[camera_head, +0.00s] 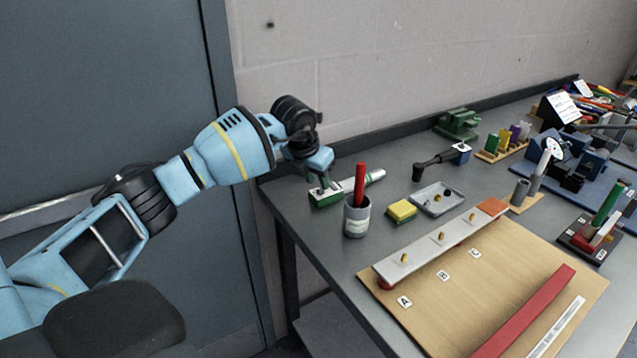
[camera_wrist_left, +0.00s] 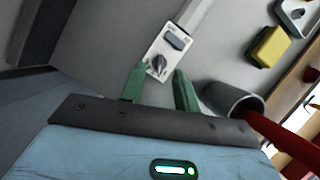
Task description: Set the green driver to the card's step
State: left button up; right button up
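A driver (camera_head: 358,183) with a pale body lies on the bench near its back left corner; green shows at its near end, under my gripper. In the left wrist view its pale panel (camera_wrist_left: 171,53) carries a dark slider and a round dial with a light pointer (camera_wrist_left: 158,64). The dial marks are too small to read. My left gripper (camera_head: 325,186) is over this end. Its green fingers (camera_wrist_left: 160,78) are apart, with the dial just beyond and between the tips. A white printed card (camera_head: 562,107) stands far right; its text is unreadable. My right gripper is not in view.
A grey cup (camera_head: 357,219) with a red stick stands close to the gripper. A yellow block (camera_head: 402,210) and grey tray (camera_head: 438,198) lie to the right. A wooden board (camera_head: 480,290) fills the front. A wall is behind.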

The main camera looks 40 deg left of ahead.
pick_arm(q)
jog(key=shift+x, duration=1)
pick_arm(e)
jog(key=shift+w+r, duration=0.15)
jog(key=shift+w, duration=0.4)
pick_arm(q)
grip_shut()
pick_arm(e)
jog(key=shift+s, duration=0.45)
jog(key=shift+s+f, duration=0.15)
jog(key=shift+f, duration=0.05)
